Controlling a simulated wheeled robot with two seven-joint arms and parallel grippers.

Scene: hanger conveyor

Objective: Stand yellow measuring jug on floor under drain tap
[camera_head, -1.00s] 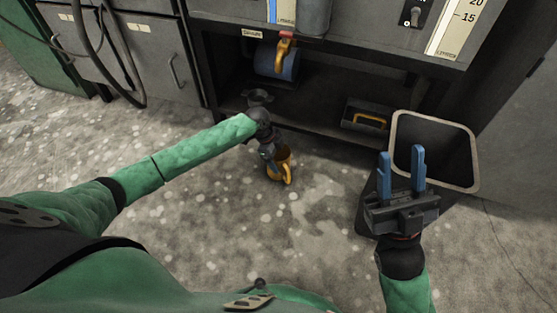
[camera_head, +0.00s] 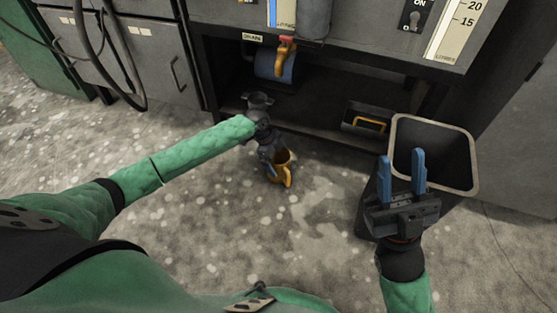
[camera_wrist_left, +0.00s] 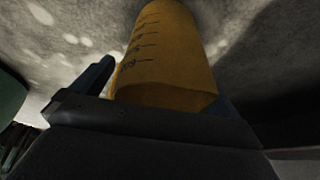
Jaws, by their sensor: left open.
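The yellow measuring jug (camera_head: 286,168) stands upright on the floor in front of the cabinet's lower opening, in the head view. In the left wrist view the jug (camera_wrist_left: 168,55) fills the middle, with dark scale marks on its side. My left gripper (camera_head: 268,166) is low beside the jug, its open fingers on either side of it. My right gripper (camera_head: 402,172) is open and empty, blue fingers pointing up.
A grey bin (camera_head: 440,190) stands at right, behind my right gripper. A dark tray with a yellow handle (camera_head: 367,124) sits on the low shelf. Floor in front is clear.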

